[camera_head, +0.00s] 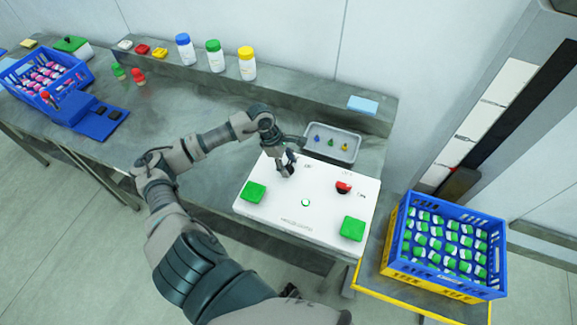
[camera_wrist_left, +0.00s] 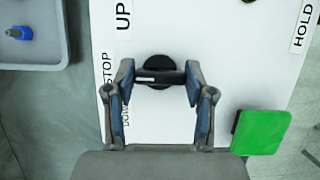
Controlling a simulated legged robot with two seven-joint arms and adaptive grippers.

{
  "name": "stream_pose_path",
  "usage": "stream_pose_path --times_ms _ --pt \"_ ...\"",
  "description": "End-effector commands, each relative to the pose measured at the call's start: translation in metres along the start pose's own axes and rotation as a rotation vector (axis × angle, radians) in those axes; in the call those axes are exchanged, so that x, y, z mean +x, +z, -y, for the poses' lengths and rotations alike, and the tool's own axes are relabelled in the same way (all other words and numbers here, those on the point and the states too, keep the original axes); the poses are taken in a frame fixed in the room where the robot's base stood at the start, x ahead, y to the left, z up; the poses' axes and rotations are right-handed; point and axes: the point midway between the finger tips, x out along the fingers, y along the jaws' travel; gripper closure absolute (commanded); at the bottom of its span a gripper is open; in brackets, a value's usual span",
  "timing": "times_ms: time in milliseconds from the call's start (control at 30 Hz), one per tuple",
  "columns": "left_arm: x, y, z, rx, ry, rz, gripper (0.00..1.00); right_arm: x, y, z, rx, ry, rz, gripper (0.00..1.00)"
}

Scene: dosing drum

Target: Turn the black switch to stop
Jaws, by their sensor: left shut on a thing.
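The white panel (camera_head: 262,212) lies on the table, and my left gripper (camera_head: 287,170) is over its upper left part. In the left wrist view the round black switch (camera_wrist_left: 158,70) sits between the fingertips of my left gripper (camera_wrist_left: 159,78), which is shut on its bar. The bar lies roughly across the picture, with a short white mark on its left part. The labels UP, STOP and DOWN show around the switch, with STOP to its left; fingers partly cover DOWN. In the head view the gripper mostly hides the switch. My right gripper is not in view.
The panel also carries a red switch (camera_head: 344,187), a left green button (camera_head: 253,192) and a right green button (camera_head: 353,229). A grey tray (camera_head: 318,148) stands close behind. A blue crate (camera_head: 397,232) of bottles is at the right. Bottles line the back shelf.

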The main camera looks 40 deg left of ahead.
Motion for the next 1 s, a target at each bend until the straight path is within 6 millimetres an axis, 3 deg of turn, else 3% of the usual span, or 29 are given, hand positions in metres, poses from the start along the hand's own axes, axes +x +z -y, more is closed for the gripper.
stream_pose_path --times_ms 500,533,600,1000 --pt "-0.0011 -0.0015 -0.0013 0.019 -0.005 -0.004 0.81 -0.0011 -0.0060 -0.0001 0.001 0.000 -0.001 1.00" --pt "-0.0011 -0.0015 -0.0013 0.019 -0.005 -0.004 0.41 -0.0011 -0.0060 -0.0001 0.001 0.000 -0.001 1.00" --pt "-0.0010 -0.0014 -0.0013 0.019 -0.005 -0.004 0.24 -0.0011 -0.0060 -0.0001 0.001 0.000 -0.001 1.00" --pt "-0.0056 0.0006 -0.0003 0.020 -0.005 -0.002 0.21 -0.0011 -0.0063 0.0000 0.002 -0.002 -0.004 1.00"
